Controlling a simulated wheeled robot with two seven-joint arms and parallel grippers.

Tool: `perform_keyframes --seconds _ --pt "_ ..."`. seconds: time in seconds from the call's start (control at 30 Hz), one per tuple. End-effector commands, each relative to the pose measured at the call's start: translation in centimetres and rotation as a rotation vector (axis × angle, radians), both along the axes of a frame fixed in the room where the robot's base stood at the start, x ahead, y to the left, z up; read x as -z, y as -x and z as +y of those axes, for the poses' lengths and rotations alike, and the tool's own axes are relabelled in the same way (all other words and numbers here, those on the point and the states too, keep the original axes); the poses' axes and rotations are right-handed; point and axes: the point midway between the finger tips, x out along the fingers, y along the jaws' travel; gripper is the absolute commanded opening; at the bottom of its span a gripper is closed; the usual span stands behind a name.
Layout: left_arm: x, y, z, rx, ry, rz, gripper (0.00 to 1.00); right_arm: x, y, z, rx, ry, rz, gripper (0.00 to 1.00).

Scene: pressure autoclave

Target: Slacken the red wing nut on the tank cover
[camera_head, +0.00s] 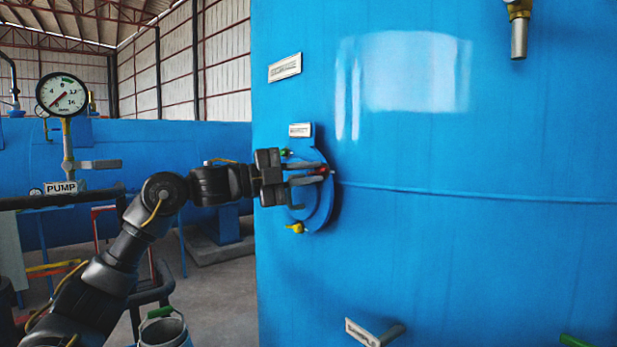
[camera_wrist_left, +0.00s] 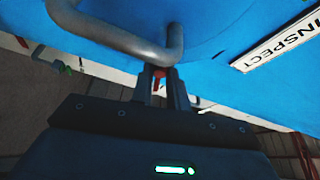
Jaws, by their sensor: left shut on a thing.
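The red wing nut (camera_head: 322,170) is at the right side of the round blue tank cover (camera_head: 318,205). My left gripper (camera_head: 318,172) reaches in from the left across the cover, and its fingers are shut on the red wing nut. In the left wrist view the red wing nut (camera_wrist_left: 158,76) shows between the two fingers (camera_wrist_left: 162,88), mostly hidden by them. A green wing nut (camera_head: 285,153) sits at the cover's upper left and a yellow one (camera_head: 295,228) at its lower left. My right gripper is not in view.
A grey bar handle (camera_wrist_left: 120,38) crosses close in front of the fingers in the left wrist view. An INSPECT plate (camera_wrist_left: 275,45) is beside it. A pressure gauge (camera_head: 62,95) and PUMP label (camera_head: 62,187) stand left. A bucket (camera_head: 165,331) is below my left arm.

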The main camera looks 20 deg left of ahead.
Motion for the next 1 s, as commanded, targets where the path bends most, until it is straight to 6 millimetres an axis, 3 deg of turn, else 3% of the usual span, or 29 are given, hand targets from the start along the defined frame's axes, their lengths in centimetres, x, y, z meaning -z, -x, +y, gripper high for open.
perform_keyframes --seconds 0.23,0.27,0.4,0.77,1.0 --pt "0.1 0.0 -0.1 0.002 -0.001 0.003 0.00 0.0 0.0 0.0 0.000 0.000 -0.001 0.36" --pt "0.1 0.0 -0.1 0.002 -0.001 0.003 0.20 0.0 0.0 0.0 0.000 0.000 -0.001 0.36" --pt "0.0 0.0 -0.1 0.002 -0.002 0.002 0.38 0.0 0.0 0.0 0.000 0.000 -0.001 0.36" --pt "0.2 0.3 0.5 -0.001 -0.002 0.000 0.38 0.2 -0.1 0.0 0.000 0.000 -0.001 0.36" --pt "0.8 2.6 3.9 -0.004 -0.002 -0.001 0.38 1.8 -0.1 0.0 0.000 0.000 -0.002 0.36"
